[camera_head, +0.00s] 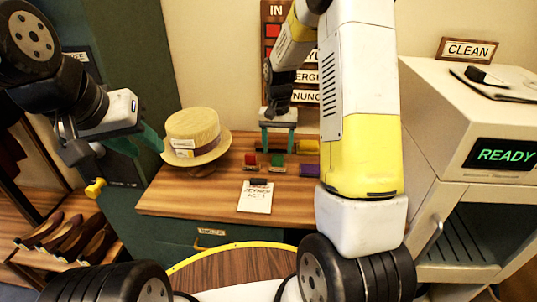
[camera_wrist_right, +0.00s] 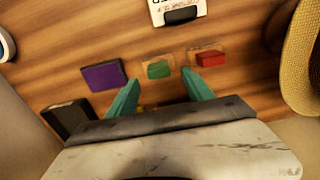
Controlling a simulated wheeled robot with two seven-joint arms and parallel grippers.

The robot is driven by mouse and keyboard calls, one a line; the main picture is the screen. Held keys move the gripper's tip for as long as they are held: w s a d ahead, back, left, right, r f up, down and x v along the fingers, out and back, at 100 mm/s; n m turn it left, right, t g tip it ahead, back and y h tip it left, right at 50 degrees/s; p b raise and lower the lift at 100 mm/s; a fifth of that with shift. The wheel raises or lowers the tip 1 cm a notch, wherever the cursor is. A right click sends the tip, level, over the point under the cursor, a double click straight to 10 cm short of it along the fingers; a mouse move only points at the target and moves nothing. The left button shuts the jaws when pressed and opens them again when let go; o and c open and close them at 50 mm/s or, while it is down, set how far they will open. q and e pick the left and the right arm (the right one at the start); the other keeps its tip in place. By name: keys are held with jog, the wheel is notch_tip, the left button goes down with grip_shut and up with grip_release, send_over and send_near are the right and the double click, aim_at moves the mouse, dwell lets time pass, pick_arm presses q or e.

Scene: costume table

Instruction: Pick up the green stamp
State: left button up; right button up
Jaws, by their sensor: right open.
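The green stamp (camera_head: 276,161) stands on the wooden table between a red stamp (camera_head: 250,160) and a purple block (camera_head: 309,170). In the right wrist view the green stamp (camera_wrist_right: 159,70) lies just beyond and between the spread fingertips of my right gripper (camera_wrist_right: 160,77). My right gripper (camera_head: 277,140) is open and empty, pointing down above and slightly behind the green stamp in the head view. My left gripper (camera_head: 120,145) hangs at the left, near the straw hat and away from the stamps; its jaw opening is unclear.
A straw hat (camera_head: 194,135) stands left of the stamps. A yellow block (camera_head: 307,147) is behind the purple one. A paper on a clipboard (camera_head: 255,198) lies at the table's front. A white cabinet (camera_head: 440,115) with a READY display (camera_head: 505,154) stands right.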

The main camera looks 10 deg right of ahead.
aim_at(278, 156)
jog(key=f, duration=0.4)
jog(key=shift+s+f, duration=0.2)
jog(key=shift+c, duration=0.4)
grip_shut()
